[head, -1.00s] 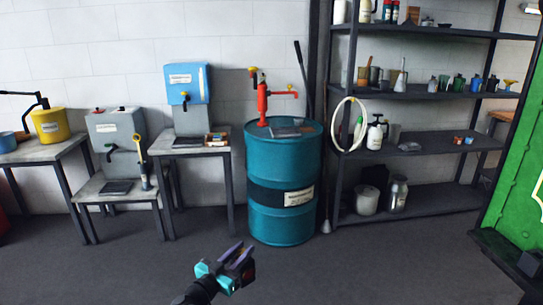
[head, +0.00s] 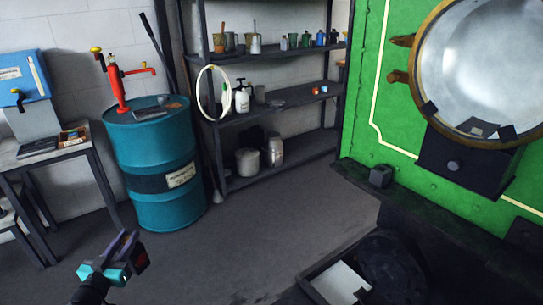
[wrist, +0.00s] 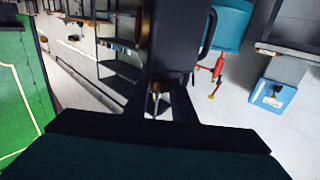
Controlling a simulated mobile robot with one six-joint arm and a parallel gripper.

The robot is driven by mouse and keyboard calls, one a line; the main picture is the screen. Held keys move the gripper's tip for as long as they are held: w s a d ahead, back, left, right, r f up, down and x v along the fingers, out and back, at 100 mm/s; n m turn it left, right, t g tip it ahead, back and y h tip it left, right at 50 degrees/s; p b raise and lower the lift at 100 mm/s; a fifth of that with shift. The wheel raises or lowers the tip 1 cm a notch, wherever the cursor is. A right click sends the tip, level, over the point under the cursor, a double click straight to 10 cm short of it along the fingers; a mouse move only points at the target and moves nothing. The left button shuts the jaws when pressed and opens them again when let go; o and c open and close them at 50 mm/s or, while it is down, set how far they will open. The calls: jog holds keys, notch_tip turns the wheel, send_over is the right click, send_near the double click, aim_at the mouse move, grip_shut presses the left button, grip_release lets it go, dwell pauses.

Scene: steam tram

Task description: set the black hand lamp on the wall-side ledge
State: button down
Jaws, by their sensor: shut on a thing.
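My gripper (head: 132,250) is low at the left in the head view, shut on the black hand lamp (head: 139,262). In the wrist view the lamp (wrist: 178,38) is a dark boxy body with a looped handle at its right and a brassy edge at its left, between the gripper's fingers (wrist: 160,102). The lamp is held in the air, clear of any surface. A dark ledge (head: 440,208) runs along the foot of the green tram front, with a small dark block (head: 381,176) on it. I cannot tell for sure that this is the wall-side ledge.
A teal drum (head: 155,175) with a red pump stands at the left, beside a table (head: 50,155). A loaded dark shelf rack (head: 265,115) is at the back. A dark open tray (head: 322,290) lies before the tram. The floor (head: 255,230) between is clear.

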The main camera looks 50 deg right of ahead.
jog(key=s+d+r+m+g+h+b, duration=0.1)
jog(key=s+d+r+g+b, duration=0.15)
jog(key=d, duration=1.05)
jog(key=s+d+r+m+g+h+b, duration=0.1)
jog(key=s+d+r+m+b, duration=0.2)
jog(key=d, duration=1)
jog(key=s+d+r+g+h+b, duration=0.15)
jog(key=d+b, duration=0.35)
jog(key=d, duration=0.8)
jog(key=s+d+r+g+b, duration=0.1)
jog(key=s+d+r+b, duration=0.1)
jog(key=s+d+r, duration=0.3)
jog(key=s+d+r+m+g+b, duration=0.1)
jog(key=s+d+r+b, duration=0.2)
jog(key=s+d, duration=0.4)
jog(key=s+d+r+g+b, duration=0.1)
jog(key=s+d+r, duration=0.5)
jog(key=s, duration=0.8)
jog(key=shift+r+m+b, duration=0.3)
jog(key=shift+b, duration=0.35)
jog(key=shift+w+d, duration=0.1)
